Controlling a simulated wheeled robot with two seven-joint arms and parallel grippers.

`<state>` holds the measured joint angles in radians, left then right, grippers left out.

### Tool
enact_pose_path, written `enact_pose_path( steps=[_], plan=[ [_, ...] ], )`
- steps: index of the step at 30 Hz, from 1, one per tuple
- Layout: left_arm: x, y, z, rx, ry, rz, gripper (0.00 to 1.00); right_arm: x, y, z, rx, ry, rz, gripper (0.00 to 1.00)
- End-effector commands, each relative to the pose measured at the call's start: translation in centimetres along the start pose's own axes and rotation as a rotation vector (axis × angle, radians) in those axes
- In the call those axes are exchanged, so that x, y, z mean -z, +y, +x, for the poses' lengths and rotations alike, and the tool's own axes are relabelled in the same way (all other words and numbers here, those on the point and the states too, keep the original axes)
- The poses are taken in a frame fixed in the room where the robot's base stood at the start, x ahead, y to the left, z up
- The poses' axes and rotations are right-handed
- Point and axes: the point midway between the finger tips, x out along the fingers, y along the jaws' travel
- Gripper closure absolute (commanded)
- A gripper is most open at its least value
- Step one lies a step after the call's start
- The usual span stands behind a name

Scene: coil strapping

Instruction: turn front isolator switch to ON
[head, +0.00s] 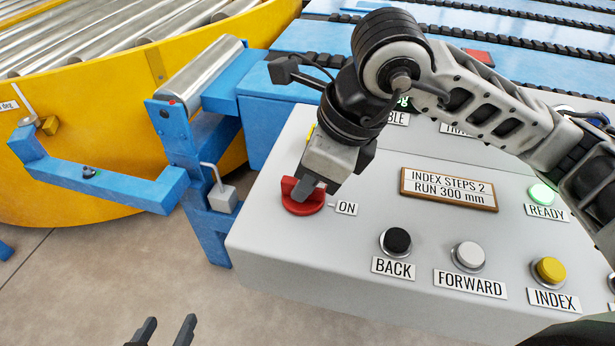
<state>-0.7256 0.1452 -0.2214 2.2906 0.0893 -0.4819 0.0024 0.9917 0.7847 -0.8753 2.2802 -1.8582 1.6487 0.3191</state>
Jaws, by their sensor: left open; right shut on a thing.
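The red isolator switch (290,204) sits on the front left part of the grey control panel (290,258). Its white ON label (347,208) is just right of it. My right gripper (312,192) comes down over the switch from above and is shut on its raised red handle. The gripper hides part of the handle, so its exact angle is hard to read. My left gripper (165,332) is open and empty at the bottom edge, over the floor, left of the panel and well away from the switch.
The panel also bears a black BACK button (396,241), a white FORWARD button (468,256), a yellow INDEX button (549,270) and a lit green READY lamp (541,195). A blue frame (205,150) and a yellow turntable (100,190) stand left. Floor (90,285) is clear below them.

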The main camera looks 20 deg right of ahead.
Motion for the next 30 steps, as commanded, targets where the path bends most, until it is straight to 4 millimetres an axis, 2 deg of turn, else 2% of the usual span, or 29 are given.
enact_pose_path(
  steps=[10,11,12,13,23,26,30],
  plan=[
    [-0.1,0.1,0.0,-0.001,-0.004,0.000,0.49,-0.1,-0.1,-0.1,0.005,-0.001,0.005,1.00],
    [-0.2,0.1,0.0,-0.001,-0.005,0.000,0.49,-0.1,-0.1,-0.1,0.005,-0.001,0.005,0.78],
    [-0.2,0.1,0.0,-0.001,-0.006,0.000,0.49,-0.1,-0.1,-0.1,0.004,-0.001,0.005,0.67],
    [-0.2,0.0,0.0,-0.001,-0.006,0.000,0.49,-0.1,-0.1,-0.1,0.004,-0.001,0.004,0.65],
    [-0.2,0.0,0.1,-0.001,-0.006,0.001,0.49,-0.1,-0.1,-0.4,0.003,-0.001,0.003,0.65],
    [0.0,0.0,0.1,-0.001,-0.004,0.001,0.49,-0.1,-0.1,-1.5,0.004,-0.004,0.002,0.65],
    [0.4,0.0,0.0,0.000,-0.002,0.002,0.49,-0.2,-0.2,-4.3,0.007,-0.005,0.002,0.65]
  ],
)
